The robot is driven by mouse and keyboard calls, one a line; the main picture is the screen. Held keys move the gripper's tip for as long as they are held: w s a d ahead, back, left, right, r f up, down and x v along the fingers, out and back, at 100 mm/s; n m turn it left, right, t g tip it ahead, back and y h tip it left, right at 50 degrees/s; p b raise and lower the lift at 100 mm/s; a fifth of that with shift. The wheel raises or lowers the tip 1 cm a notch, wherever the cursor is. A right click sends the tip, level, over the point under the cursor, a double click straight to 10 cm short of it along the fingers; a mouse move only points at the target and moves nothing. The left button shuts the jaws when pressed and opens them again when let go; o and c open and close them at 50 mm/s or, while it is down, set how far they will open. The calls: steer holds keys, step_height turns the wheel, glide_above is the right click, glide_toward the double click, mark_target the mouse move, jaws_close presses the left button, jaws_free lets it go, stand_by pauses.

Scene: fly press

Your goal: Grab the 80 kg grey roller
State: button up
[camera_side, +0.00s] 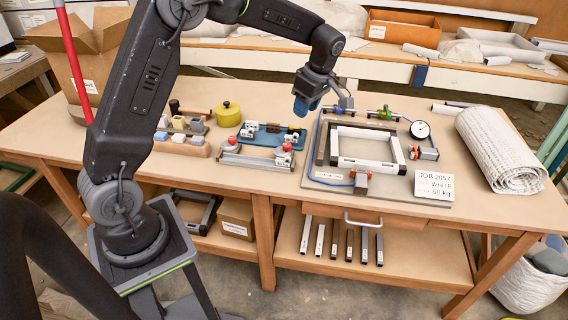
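My gripper (307,104) hangs above the back of the bench, pointing down, left of the screen frame (398,152). Its blue-grey end is small, and I cannot tell whether the fingers are open or shut. No piece can be picked out with certainty as the 80 kg grey roller. Small grey, cream and bluish pieces (179,123) stand in and behind a wooden holder (186,149) at the left of the bench, apart from my gripper. A card (433,187) at the front right reads "JOB 2857", "WHITE" and apparently "60 kg".
A blue fixture (264,137) and a metal one with red knobs (256,160) lie mid-bench. A yellow pot (228,113) stands behind. A round gauge (420,129) and a white printed roll (499,150) are at right. Several bars (349,245) lean on the lower shelf.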

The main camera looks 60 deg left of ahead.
steer(key=w+a+f+n+g, duration=0.25)
steer(key=a+f+n, duration=0.2)
steer(key=f, duration=0.35)
glide_above(286, 162)
steer(key=w, duration=0.2)
steer(key=shift+n+t+y, duration=0.3)
steer(key=shift+n+t, duration=0.05)
steer(key=shift+n, duration=0.1)
steer(key=f, duration=0.8)
steer(key=shift+w+d+f, duration=0.2)
steer(key=shift+d+f, duration=0.05)
steer(key=shift+d, duration=0.15)
steer(key=shift+x, duration=2.65)
steer(key=shift+s, duration=0.2)
steer(key=shift+c, duration=0.5)
steer(key=shift+r, duration=0.1)
jaws_close()
